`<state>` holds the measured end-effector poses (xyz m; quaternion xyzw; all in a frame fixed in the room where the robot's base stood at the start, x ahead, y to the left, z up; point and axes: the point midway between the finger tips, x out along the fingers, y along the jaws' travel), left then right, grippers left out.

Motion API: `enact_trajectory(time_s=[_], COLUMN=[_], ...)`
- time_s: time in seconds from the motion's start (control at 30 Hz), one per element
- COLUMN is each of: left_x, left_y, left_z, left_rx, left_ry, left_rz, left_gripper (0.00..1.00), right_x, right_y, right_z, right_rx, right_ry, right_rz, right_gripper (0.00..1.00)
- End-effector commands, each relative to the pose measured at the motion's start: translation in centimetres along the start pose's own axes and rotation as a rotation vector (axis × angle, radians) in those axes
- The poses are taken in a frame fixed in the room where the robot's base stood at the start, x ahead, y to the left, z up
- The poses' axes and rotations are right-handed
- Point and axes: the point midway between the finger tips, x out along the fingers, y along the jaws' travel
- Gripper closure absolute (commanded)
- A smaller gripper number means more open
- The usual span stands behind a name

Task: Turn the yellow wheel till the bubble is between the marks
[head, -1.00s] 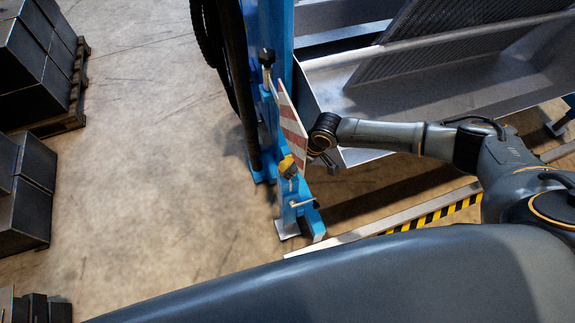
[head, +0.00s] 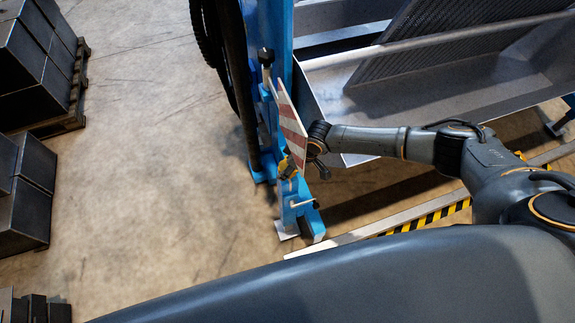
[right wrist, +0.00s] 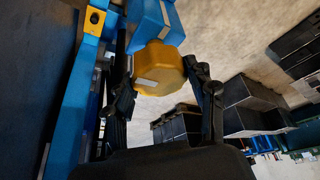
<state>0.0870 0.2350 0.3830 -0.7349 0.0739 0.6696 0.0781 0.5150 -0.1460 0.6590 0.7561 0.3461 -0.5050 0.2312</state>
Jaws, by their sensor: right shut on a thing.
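The yellow wheel (head: 286,170) sits on the blue frame post, beside the red and white striped plate, in the head view. In the right wrist view the wheel (right wrist: 160,62) is a faceted yellow knob with a pale strip on its face, in front of a blue block (right wrist: 153,18). My right gripper (right wrist: 160,78) has one finger on each side of the wheel and is shut on it. In the head view the right gripper (head: 294,160) is partly hidden by the striped plate. I cannot make out the bubble or its marks. My left gripper is not in view.
The striped plate (head: 292,128) stands close to my right wrist. A blue post (head: 280,30) with black hoses rises behind it. A grey metal trough (head: 420,95) lies to the right. Stacked dark boxes (head: 30,75) stand at the left. Floor between is clear.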

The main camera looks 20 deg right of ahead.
Motion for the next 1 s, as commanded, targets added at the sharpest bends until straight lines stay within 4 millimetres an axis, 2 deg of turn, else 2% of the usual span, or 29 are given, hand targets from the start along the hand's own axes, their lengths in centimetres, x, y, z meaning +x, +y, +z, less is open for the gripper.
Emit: enact_trajectory(time_s=[0.17, 0.4, 0.6, 1.0], left_x=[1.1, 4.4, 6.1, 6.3], left_y=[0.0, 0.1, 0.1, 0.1], left_z=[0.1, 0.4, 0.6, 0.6], left_rx=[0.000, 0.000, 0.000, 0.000], left_ry=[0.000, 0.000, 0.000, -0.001], left_rz=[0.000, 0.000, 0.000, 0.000], left_gripper=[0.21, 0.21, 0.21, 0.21], right_x=[0.4, 0.7, 0.4, 0.0], right_y=[0.1, 0.1, 0.1, 0.0], right_z=[0.2, 0.3, 0.2, 0.1], right_rx=[-0.046, -0.243, -0.396, -0.449], right_ry=[-0.001, -0.001, -0.001, -0.002], right_rz=[-0.018, -0.101, -0.164, -0.185], right_gripper=[0.76, 0.76, 0.76, 0.76])
